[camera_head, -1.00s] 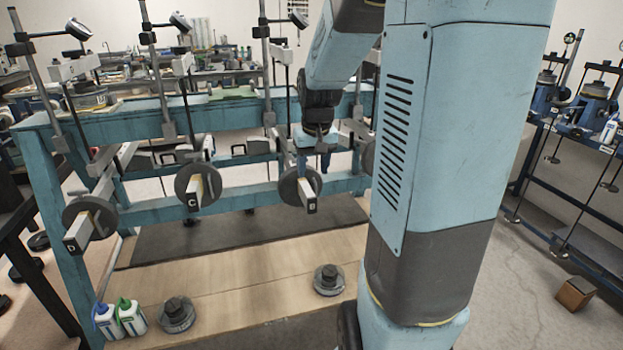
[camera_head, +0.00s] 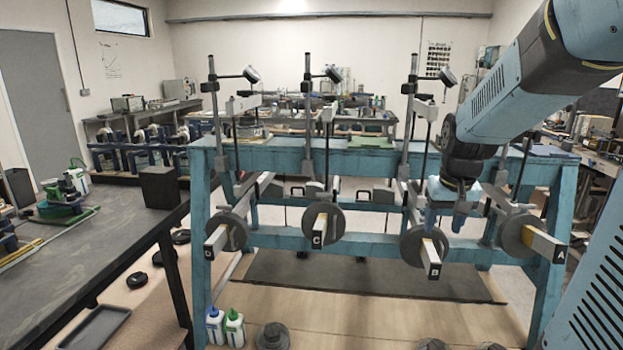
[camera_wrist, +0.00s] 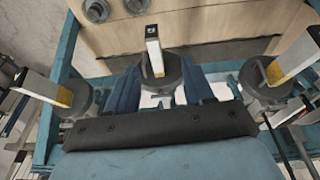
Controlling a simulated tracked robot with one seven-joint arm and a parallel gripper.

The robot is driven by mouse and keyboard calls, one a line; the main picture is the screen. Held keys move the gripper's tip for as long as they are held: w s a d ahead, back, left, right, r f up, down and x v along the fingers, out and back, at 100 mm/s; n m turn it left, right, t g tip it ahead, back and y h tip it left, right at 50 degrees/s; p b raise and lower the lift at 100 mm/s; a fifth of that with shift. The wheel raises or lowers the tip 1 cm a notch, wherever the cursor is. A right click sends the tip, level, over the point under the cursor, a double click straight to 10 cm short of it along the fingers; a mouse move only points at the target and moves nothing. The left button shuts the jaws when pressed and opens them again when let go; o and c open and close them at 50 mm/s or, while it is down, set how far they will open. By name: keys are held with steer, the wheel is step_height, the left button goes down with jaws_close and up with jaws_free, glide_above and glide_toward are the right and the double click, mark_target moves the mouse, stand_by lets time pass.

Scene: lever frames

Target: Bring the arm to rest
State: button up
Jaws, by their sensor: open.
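The blue lever frame (camera_head: 330,160) stands across the head view, with levers marked D (camera_head: 214,242), C (camera_head: 319,232), B (camera_head: 431,262) and A (camera_head: 545,243), each bearing a round grey weight. My gripper (camera_head: 452,215) hangs from my arm by the B lever, just above its weight (camera_head: 411,245). In the wrist view my gripper (camera_wrist: 160,68) has its two blue fingers spread apart, with the B lever (camera_wrist: 154,50) and its round weight showing between them. It holds nothing. I cannot tell whether the fingers touch the weight.
A dark bench (camera_head: 100,230) with a tray (camera_head: 97,327) is at left. Two bottles (camera_head: 225,328) and a loose weight (camera_head: 273,337) are on the wooden board below the frame. Upright posts with dial gauges (camera_head: 447,76) rise along the frame near my arm.

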steer(key=s+a+r+n+t, duration=0.1)
steer(key=s+a+r, duration=0.2)
steer(key=s, duration=0.5)
steer(key=s+a+r+t, duration=0.1)
steer(key=s+a+r, duration=0.3)
steer(key=s, duration=0.4)
steer(key=shift+a+n+t+y, duration=0.15)
steer(key=shift+n+t+y, duration=0.15)
steer(key=shift+n, duration=0.1)
stand_by(1.8)
